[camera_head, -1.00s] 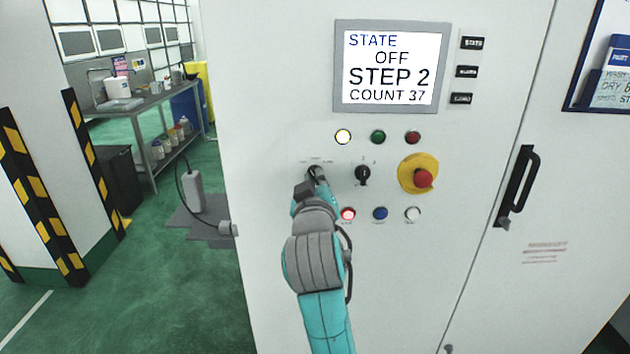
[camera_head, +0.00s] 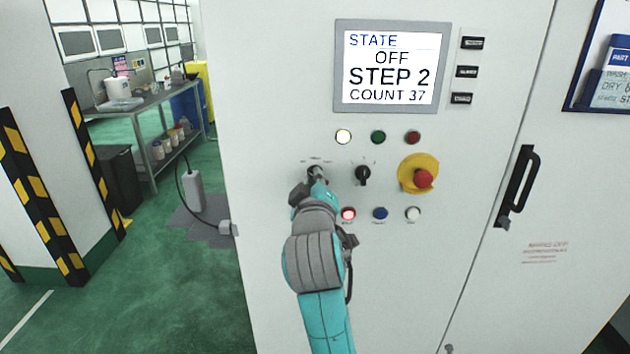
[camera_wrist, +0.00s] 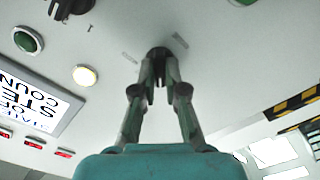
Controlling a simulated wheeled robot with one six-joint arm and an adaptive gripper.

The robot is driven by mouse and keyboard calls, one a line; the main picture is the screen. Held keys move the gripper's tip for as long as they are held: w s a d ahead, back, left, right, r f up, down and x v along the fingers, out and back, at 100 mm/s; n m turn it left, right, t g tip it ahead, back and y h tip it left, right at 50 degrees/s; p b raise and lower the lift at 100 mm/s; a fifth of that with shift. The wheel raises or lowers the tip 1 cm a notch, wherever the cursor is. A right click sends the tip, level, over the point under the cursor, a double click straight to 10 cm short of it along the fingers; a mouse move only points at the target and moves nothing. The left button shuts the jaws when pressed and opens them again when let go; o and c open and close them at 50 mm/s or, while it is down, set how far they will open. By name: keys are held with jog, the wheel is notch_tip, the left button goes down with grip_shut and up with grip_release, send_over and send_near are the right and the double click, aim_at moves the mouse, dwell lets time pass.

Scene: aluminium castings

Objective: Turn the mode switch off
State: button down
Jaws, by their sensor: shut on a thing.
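The mode switch is a black rotary knob on the white cabinet front, at the left of the switch row. It shows in the wrist view (camera_wrist: 158,53), with faint labels around it. My gripper (camera_wrist: 159,72) is shut on this knob, one finger on each side. In the head view my gripper (camera_head: 317,177) reaches up to the knob and hides most of it. The screen (camera_head: 391,68) reads STATE OFF, STEP 2, COUNT 37.
A second black knob (camera_head: 363,175) sits just right of my gripper, with a red emergency button (camera_head: 423,178) beyond it. Lamps and buttons lie above and below. A door handle (camera_head: 517,187) stands out at the right. A metal bench (camera_head: 150,103) is at the left.

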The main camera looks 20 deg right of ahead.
jog(key=c, duration=1.2)
grip_release()
jog(key=v, duration=1.2)
